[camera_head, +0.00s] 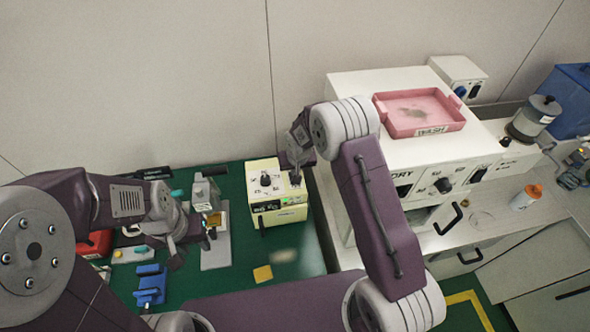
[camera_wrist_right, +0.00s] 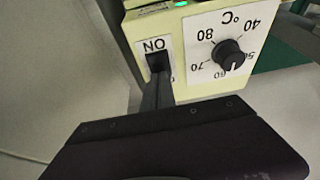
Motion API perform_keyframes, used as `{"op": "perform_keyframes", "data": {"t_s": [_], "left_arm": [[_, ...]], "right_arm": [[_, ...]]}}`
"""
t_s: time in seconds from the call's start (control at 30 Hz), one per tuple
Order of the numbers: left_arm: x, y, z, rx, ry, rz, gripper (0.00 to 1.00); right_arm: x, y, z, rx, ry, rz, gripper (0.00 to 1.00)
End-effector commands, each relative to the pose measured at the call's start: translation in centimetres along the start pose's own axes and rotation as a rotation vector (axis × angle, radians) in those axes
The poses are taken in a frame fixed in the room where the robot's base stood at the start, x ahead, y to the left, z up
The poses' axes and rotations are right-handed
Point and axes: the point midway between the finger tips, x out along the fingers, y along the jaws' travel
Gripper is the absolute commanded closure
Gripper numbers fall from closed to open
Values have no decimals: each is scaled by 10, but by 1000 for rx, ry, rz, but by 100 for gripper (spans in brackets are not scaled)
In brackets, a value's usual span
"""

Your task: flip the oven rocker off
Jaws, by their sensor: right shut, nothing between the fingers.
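A cream box (camera_head: 279,206) stands on the green mat, with a dial (camera_head: 266,180) on top. In the right wrist view its °C dial (camera_wrist_right: 228,54) shows upside down beside a black rocker (camera_wrist_right: 158,60) marked ON. A green lamp (camera_wrist_right: 181,3) glows at its edge. My right gripper (camera_head: 297,166) is shut and empty, its tip at the rocker and partly covering it; contact is unclear. A white unit marked DRY (camera_head: 420,192) at right also has a dial and a rocker (camera_head: 478,174). My left gripper (camera_head: 172,248) is over the mat, far from both; its jaws are unclear.
A pink WASH tray (camera_head: 418,131) sits on the white unit. A grey jar (camera_head: 533,118) and an orange-capped container (camera_head: 526,197) stand at right.

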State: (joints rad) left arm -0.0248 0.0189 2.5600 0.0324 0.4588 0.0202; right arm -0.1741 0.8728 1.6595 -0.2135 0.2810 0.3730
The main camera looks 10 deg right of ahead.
Motion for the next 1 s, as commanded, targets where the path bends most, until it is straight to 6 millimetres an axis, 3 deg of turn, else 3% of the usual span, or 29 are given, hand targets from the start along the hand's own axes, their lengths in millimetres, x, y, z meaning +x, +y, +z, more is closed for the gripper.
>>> {"op": "perform_keyframes", "data": {"t_s": [0.07, 0.17, 0.7, 1.0], "left_arm": [[14, 0, 1, 0, 0, 0, 64], [6, 0, 1, 0, 0, 0, 64], [15, 0, 2, 0, 0, 0, 64], [12, 0, 1, 0, 0, 0, 64]], "right_arm": [[12, 0, 1, 1, 0, 0, 100], [5, 0, 0, 0, -1, 0, 100], [1, 1, 18, 0, -12, 3, 100], [-2, 1, 17, 0, -10, 3, 100]]}}
